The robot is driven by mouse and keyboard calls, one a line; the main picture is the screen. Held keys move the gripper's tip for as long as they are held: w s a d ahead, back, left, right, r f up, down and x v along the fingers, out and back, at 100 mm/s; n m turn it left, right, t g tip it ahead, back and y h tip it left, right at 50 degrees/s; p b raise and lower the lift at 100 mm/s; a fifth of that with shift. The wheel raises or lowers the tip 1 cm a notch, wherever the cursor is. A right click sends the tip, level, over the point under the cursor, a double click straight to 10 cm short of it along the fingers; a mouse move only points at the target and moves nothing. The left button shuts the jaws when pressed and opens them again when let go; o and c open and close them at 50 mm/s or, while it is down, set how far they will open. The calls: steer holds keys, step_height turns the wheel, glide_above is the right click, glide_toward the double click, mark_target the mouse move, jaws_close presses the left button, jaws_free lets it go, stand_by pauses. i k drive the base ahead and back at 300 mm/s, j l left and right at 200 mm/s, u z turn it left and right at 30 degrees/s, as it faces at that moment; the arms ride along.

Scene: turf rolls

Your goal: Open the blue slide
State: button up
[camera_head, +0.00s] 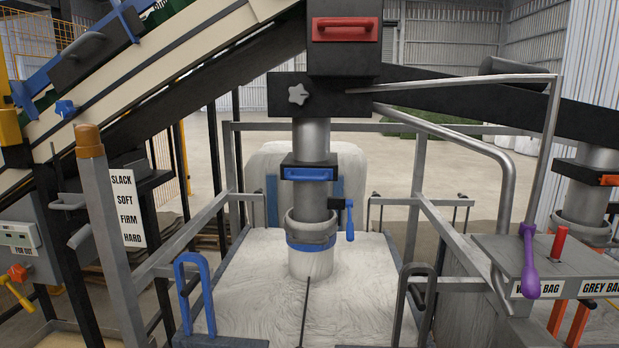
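The blue slide (307,174) is a blue bar handle on the front of a black plate. The plate sits across the grey vertical pipe, above the white bag. The handle faces me, and the plate looks seated around the pipe. I cannot tell from this view whether the slide is open or shut. My gripper does not show in the camera_head view.
A red handle (345,29) is on the black box above. A blue lever (350,220) hangs beside the pipe's lower collar. Grey frame rails and a blue hook (195,290) flank the white bag (260,300). A purple-ended lever (529,265) hangs at right.

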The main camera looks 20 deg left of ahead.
mark_target(291, 174)
steer(key=k+j, duration=0.1)
steer(key=j, duration=0.55)
steer(key=k+j, duration=0.1)
steer(key=j, duration=0.55)
steer(key=k+u, duration=0.05)
